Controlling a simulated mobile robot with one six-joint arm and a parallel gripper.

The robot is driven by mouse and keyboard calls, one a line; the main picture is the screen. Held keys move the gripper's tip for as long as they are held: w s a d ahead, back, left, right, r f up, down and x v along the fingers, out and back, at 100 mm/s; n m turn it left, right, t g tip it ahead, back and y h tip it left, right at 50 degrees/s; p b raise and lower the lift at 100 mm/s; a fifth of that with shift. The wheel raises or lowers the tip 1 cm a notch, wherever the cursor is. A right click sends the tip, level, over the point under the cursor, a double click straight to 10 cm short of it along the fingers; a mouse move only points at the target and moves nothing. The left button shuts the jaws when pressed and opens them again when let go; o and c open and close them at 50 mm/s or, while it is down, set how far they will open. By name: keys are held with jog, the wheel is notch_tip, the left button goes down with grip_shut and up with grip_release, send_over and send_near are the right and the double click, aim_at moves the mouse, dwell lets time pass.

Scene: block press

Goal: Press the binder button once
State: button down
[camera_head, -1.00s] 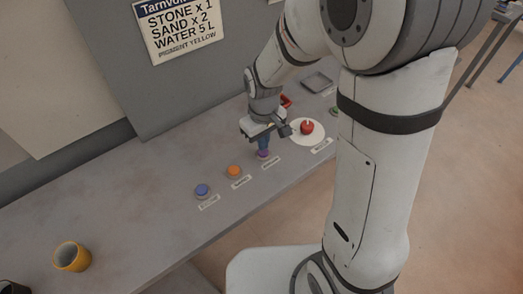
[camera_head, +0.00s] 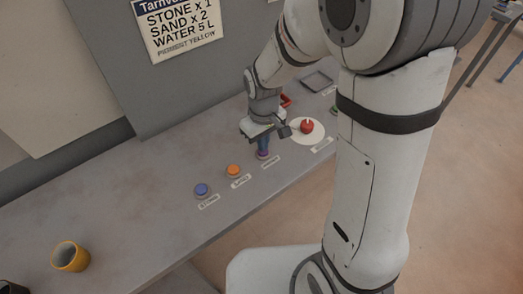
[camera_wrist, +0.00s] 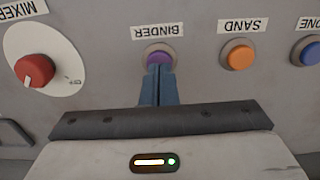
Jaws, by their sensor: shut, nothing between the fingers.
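The binder button is a purple round button (camera_wrist: 158,56) in a grey ring, with a label reading BINDER (camera_wrist: 158,32) upside down beside it in the wrist view. In the head view the purple button (camera_head: 262,155) sits on the grey bench, partly hidden under my fingers. My gripper (camera_wrist: 159,68) is shut and empty, its blue fingers together. The fingertips are at the button and cover its near part. In the head view my gripper (camera_head: 263,149) points down over it. I cannot tell whether the button is pushed in.
An orange button (camera_wrist: 239,55) labelled SAND and a blue button (camera_wrist: 311,54) lie in a row beside it. A red mixer knob (camera_wrist: 34,70) on a white disc is on the other side. A yellow mug (camera_head: 71,256) stands at the bench's left; a sign (camera_head: 177,26) hangs behind.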

jog(key=shift+f+b, duration=0.65)
jog(key=shift+f, duration=0.25)
jog(key=shift+r, duration=0.1)
dwell(0.3)
jog(key=shift+r+p, duration=1.3)
jog(key=shift+r, duration=0.4)
dwell(1.2)
jog(key=shift+d+r, duration=0.2)
jog(key=shift+r, duration=0.05)
jog(key=s+d+r+m+t, duration=0.2)
jog(key=s+d+r+m, duration=0.4)
jog(key=s+d+r, duration=0.5)
notch_tip(320, 180, up, 2)
jog(key=shift+s+d+r+m+t, duration=0.15)
jog(key=shift+s+d+m+t, duration=0.2)
jog(key=shift+s, duration=0.25)
